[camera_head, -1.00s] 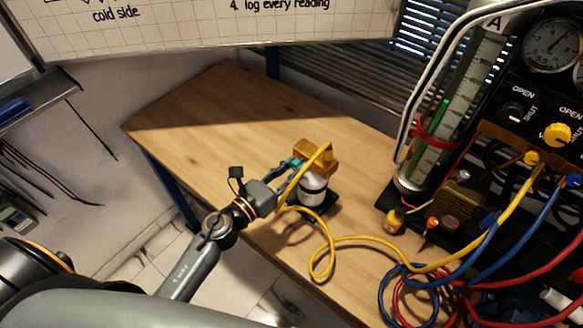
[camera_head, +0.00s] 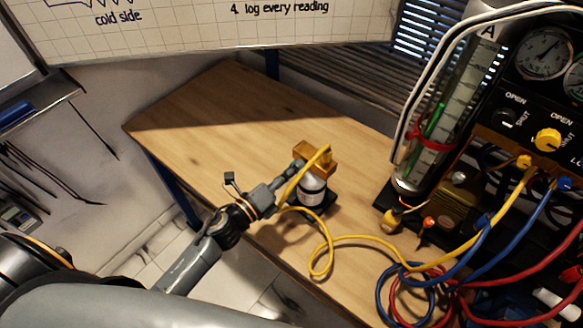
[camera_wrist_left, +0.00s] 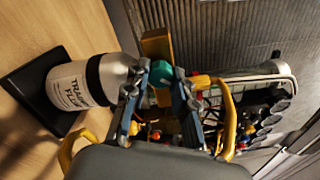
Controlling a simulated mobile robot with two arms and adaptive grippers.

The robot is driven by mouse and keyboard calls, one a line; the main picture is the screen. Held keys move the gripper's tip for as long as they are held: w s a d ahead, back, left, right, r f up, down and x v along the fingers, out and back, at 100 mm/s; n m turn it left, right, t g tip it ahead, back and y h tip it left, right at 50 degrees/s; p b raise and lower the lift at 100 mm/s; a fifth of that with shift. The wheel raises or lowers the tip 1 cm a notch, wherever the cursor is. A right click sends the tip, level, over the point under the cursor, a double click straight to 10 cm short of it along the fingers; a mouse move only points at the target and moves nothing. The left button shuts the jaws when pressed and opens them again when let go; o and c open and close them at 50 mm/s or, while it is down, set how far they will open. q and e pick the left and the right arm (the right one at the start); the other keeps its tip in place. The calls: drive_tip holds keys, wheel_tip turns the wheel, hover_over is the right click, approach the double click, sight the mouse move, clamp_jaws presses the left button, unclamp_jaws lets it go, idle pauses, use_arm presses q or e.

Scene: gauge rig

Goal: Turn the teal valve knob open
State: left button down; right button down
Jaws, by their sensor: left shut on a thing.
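The teal valve knob (camera_wrist_left: 161,73) sits between the two fingers of my left gripper (camera_wrist_left: 160,85) in the left wrist view. My left gripper is shut on it. In the head view the left gripper (camera_head: 292,176) reaches in from the left to the brass valve block (camera_head: 316,156), and the knob is mostly hidden by the fingers. The block sits on top of a silver bottle (camera_head: 312,188) with a printed label, which stands on a black base. The bottle also shows at the left of the left wrist view (camera_wrist_left: 85,84). My right gripper is not in view.
A yellow hose (camera_head: 322,245) runs from the valve block across the wooden table (camera_head: 210,110) to the gauge panel. Blue and red hoses coil at the right. A glass column with a red clamp (camera_head: 430,144) stands beside the panel. The table's left side is clear.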

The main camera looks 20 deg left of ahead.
use_arm(q)
drive_tip(key=shift+r+n+p, duration=0.1)
drive_tip(key=shift+n+p, duration=0.75)
drive_tip(key=shift+n, duration=2.85)
drive_tip(key=c, duration=1.1)
unclamp_jaws()
drive_tip(key=v, duration=1.2)
drive_tip(key=shift+a, duration=0.1)
